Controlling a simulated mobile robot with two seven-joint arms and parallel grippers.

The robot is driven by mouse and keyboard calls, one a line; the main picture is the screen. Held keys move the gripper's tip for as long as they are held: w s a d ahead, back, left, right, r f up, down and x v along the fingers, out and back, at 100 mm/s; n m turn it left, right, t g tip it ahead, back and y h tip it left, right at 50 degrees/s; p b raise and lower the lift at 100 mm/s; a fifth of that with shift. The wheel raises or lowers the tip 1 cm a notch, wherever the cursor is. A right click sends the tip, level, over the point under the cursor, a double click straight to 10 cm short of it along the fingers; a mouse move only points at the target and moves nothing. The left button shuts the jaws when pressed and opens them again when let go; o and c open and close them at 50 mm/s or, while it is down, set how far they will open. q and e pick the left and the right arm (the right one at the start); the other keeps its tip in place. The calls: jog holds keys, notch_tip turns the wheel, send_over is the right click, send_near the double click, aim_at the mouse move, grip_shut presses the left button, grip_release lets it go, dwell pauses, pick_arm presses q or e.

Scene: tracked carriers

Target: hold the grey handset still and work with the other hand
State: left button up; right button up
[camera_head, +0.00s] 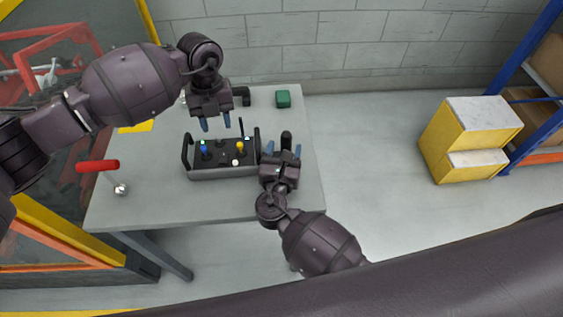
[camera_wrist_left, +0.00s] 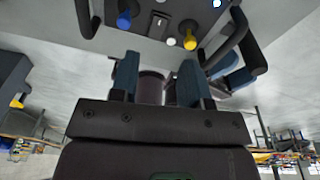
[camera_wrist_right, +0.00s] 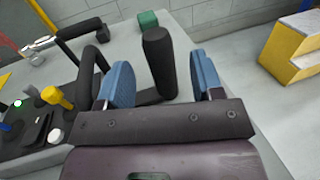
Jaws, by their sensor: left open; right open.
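The grey handset (camera_head: 222,173), a box with a black top, blue and yellow sticks and a black handle at each end, lies on the table. My left gripper (camera_head: 215,123) is open and empty above its far side; in the left wrist view the handset (camera_wrist_left: 150,22) is beyond the fingertips. My right gripper (camera_head: 281,150) is open just right of the handset's right handle, apart from it. In the right wrist view the handset (camera_wrist_right: 40,135) is left of the fingers. A black cylinder (camera_wrist_right: 158,60) shows between these fingers; I cannot tell if they touch it.
A lever with a red handle (camera_head: 98,166) stands on the table's left part. A small green box (camera_head: 283,99) lies at the far right of the table (camera_head: 150,195).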

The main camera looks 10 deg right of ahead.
aim_at(287, 136)
jog(key=shift+x, duration=2.5)
